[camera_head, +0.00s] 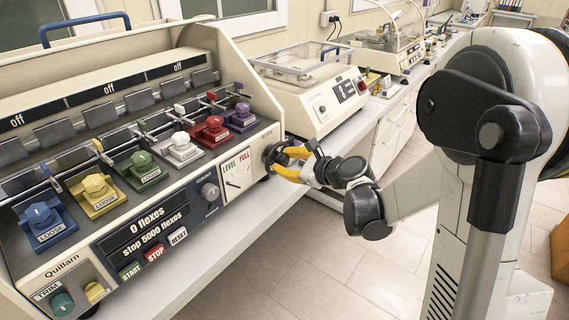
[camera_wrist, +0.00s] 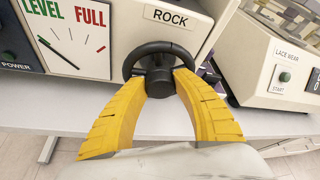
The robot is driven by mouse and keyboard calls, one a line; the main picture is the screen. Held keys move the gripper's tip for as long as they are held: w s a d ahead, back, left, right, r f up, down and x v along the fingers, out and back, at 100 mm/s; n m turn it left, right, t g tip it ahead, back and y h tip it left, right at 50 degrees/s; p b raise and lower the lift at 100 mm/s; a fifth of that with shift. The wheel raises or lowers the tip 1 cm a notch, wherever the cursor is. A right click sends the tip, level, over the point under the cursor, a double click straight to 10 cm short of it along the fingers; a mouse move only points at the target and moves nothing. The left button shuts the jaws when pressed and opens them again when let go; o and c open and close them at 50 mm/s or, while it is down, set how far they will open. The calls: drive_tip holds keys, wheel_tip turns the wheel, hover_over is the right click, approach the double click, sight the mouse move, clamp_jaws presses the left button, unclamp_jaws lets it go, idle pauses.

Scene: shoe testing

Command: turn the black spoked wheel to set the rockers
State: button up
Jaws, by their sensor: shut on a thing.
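The black spoked wheel (camera_wrist: 158,62) is on the right end of the cream machine, under a ROCK label (camera_wrist: 166,17). In the head view the wheel (camera_head: 270,155) is partly hidden behind my gripper (camera_head: 289,161). My gripper, with its yellow fingers (camera_wrist: 158,84), is shut on the wheel near its hub and lower rim. The LEVEL/FULL dial (camera_head: 236,175) is left of the wheel. Several coloured clamps marked LOOSE, such as the blue one (camera_head: 45,222), sit in a row on the machine.
The panel reads 0 flexes, stop 5000 flexes (camera_head: 146,230), with START, STOP and RESET buttons. A LACE WEAR machine (camera_wrist: 275,70) stands close right of the wheel. The white bench edge (camera_head: 240,232) runs below, with open floor in front.

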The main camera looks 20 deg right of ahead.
drive_tip(key=shift+n+t+h+b, duration=0.3)
drive_tip(key=shift+n, duration=0.2)
idle(0.3)
drive_tip(key=o, duration=1.2)
drive_tip(key=v, duration=1.2)
